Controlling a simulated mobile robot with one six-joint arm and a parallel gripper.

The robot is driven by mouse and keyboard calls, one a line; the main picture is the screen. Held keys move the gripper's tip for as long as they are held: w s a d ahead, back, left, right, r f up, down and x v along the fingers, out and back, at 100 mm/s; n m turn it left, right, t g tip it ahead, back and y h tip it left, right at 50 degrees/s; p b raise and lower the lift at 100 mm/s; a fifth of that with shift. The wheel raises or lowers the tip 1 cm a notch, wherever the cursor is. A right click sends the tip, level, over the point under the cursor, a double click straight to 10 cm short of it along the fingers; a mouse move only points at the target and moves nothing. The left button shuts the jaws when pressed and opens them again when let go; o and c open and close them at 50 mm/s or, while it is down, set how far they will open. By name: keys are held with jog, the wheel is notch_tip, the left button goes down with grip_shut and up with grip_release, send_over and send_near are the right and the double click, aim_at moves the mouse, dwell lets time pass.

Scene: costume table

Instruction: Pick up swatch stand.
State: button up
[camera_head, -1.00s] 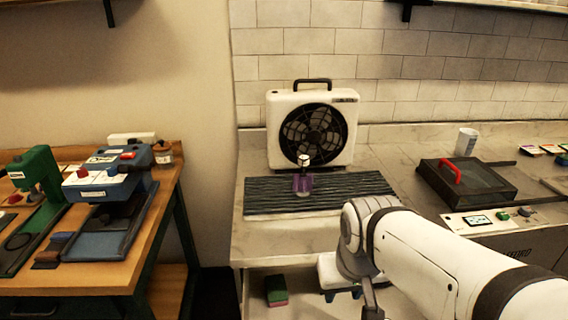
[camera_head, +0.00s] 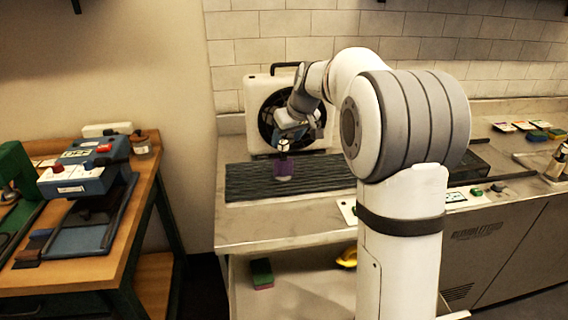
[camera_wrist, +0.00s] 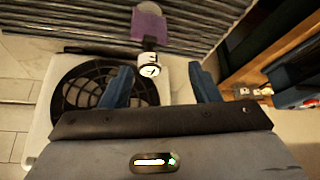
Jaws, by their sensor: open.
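The swatch stand is most likely the small upright object with a purple lower part (camera_head: 284,171) and a white-and-black top, on a dark ribbed mat (camera_head: 245,184). In the wrist view its purple part (camera_wrist: 150,27) is at the top, with the white-and-black end (camera_wrist: 149,66) towards my fingers. My gripper (camera_head: 291,131) is just above the stand in the head view. In the wrist view my gripper (camera_wrist: 165,76) has its two blue fingers apart with nothing between them. The stand's top shows just beyond the fingertips, nearer the left finger.
A white box fan (camera_head: 256,97) stands right behind the mat, close to my gripper. A wooden bench (camera_head: 140,208) with a blue machine (camera_head: 84,172) is at left, across a gap. A dark flat-topped device lies partly behind my arm at right.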

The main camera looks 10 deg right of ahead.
aim_at(284, 142)
jog(key=w, duration=0.2)
jog(key=shift+w+d+f, duration=0.15)
jog(key=shift+w+f, duration=0.05)
jog(key=shift+w, duration=0.1)
jog(key=p+x, duration=0.1)
jog(key=x, duration=0.6)
jog(key=shift+w+d+f, duration=0.1)
jog(key=shift+w+f, duration=0.15)
jog(key=shift+w, duration=0.1)
jog(key=shift+c, duration=0.4)
grip_shut()
jog(key=shift+r, duration=0.1)
